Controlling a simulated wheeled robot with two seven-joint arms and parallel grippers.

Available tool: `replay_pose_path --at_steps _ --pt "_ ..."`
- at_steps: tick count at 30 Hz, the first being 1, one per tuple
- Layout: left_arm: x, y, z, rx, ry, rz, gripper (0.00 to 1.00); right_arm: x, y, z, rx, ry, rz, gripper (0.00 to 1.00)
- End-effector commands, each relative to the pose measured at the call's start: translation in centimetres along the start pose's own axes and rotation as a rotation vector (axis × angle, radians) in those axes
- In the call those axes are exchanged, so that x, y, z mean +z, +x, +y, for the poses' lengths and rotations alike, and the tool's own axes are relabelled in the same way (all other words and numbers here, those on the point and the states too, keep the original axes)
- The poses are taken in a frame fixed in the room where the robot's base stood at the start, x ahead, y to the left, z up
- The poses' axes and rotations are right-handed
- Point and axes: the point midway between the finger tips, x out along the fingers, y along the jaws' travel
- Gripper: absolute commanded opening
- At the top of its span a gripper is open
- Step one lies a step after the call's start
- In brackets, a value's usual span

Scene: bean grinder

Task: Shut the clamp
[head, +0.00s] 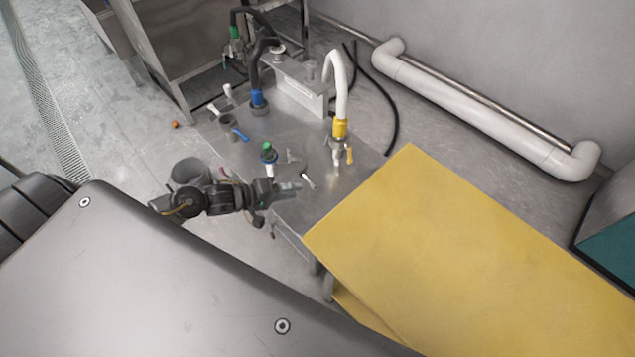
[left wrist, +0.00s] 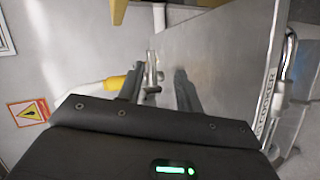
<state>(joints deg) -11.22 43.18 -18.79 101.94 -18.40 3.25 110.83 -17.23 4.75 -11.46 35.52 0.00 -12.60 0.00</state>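My left gripper (head: 290,188) reaches in from the left over the front of a metal table (head: 225,168). Its two fingers (left wrist: 158,88) stand apart in the left wrist view. A small upright metal piece (left wrist: 151,72) shows in the gap between them; it may be part of the clamp, and contact cannot be told. In the head view a small lever with a pale tip (head: 308,181) lies just right of the fingertips. I cannot tell for certain which fitting is the clamp. My right gripper is not in view.
A green-topped fitting (head: 268,155) stands just behind my left gripper. A white hose with a yellow end (head: 340,128) and a blue-collared hose (head: 258,98) rise behind. A large yellow panel (head: 480,250) fills the right. A yellow-ended hose (left wrist: 115,83) lies beside the left finger.

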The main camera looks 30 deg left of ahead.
Motion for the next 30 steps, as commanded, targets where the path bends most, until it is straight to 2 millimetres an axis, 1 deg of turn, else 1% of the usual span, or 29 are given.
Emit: replay_pose_path --at_steps 1,3,6,11,14,17,27,30 --pt "-0.8 -0.5 -0.1 0.019 -0.057 -0.028 0.35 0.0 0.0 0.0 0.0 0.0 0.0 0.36" --pt "-1.5 -1.1 0.0 0.045 -0.137 -0.066 0.35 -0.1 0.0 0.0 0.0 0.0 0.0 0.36" --pt "-2.0 -1.6 0.1 0.067 -0.211 -0.102 0.35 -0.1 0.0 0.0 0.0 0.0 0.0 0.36" --pt "-2.2 -1.9 0.1 0.075 -0.252 -0.121 0.35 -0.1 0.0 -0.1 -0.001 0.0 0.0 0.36" --pt "-2.2 -1.6 0.2 0.077 -0.252 -0.121 0.35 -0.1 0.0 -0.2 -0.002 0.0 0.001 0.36" --pt "-2.1 -0.6 0.4 0.08 -0.251 -0.12 0.35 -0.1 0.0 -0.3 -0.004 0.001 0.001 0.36" --pt "-1.5 5.6 1.0 0.079 -0.249 -0.118 0.35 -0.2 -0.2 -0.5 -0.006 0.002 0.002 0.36" --pt "-1.3 7.0 1.1 0.079 -0.249 -0.119 0.35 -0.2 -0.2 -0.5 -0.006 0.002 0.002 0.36"
